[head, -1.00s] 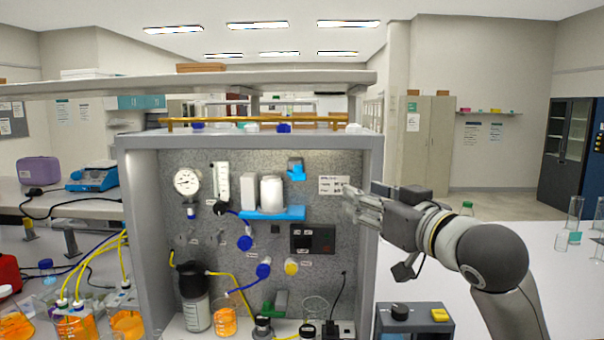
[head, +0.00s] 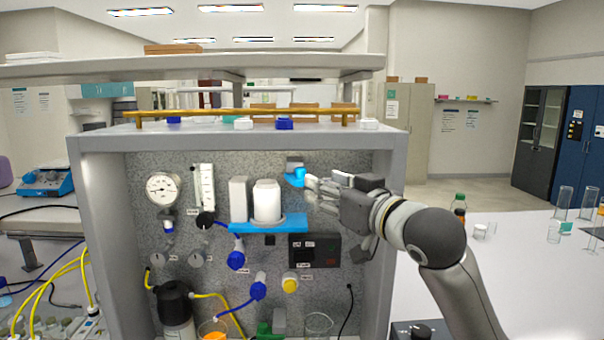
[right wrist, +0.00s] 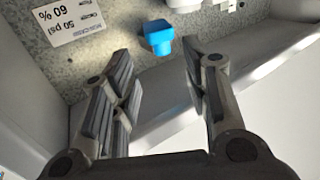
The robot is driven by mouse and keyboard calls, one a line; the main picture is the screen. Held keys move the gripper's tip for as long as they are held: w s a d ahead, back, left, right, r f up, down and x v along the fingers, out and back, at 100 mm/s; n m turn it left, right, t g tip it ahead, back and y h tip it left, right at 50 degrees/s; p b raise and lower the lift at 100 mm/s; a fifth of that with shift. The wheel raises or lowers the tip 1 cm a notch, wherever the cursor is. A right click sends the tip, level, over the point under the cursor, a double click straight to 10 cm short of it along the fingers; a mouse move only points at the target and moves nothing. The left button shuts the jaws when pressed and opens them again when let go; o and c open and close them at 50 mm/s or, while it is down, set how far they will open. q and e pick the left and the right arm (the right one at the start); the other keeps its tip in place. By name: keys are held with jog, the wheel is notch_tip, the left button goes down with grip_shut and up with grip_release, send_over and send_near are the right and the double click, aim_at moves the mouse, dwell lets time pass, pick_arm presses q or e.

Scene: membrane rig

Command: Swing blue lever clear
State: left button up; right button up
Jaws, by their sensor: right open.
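The small blue lever (head: 296,178) hangs from a grey mount on the rig's speckled back panel, right of the white cylinder (head: 267,203). In the right wrist view the blue piece (right wrist: 158,37) shows near the top, beyond the gap between my fingers. My right gripper (head: 310,190) comes in from the right, beside and in front of the lever, and partly overlaps it in the head view. The wrist view shows the fingers wide apart with nothing between them; I see no contact with the lever. My left gripper is not in view.
A blue shelf (head: 268,225) carries the white cylinder and a white block (head: 239,199). A black control box (head: 315,250) sits below my gripper. The rig's grey right wall (head: 385,220) stands close to my arm. A gauge (head: 163,189), blue knobs and tubing fill the left.

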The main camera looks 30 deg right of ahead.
aim_at(304, 178)
jog(key=w, duration=0.1)
jog(key=w+p, duration=0.1)
jog(key=w, duration=0.1)
jog(key=w+p, duration=0.1)
jog(key=shift+w+r, duration=0.3)
jog(key=w, duration=0.3)
jog(key=shift+d+f+p, duration=0.15)
jog(key=shift+f+p, duration=0.1)
jog(key=shift+p, duration=0.15)
jog(key=shift+w, duration=0.25)
jog(key=shift+s, duration=0.1)
jog(key=c, duration=0.7)
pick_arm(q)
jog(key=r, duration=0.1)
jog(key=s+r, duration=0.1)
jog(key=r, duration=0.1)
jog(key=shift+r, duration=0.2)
pick_arm(e)
jog(key=shift+d+f, duration=0.1)
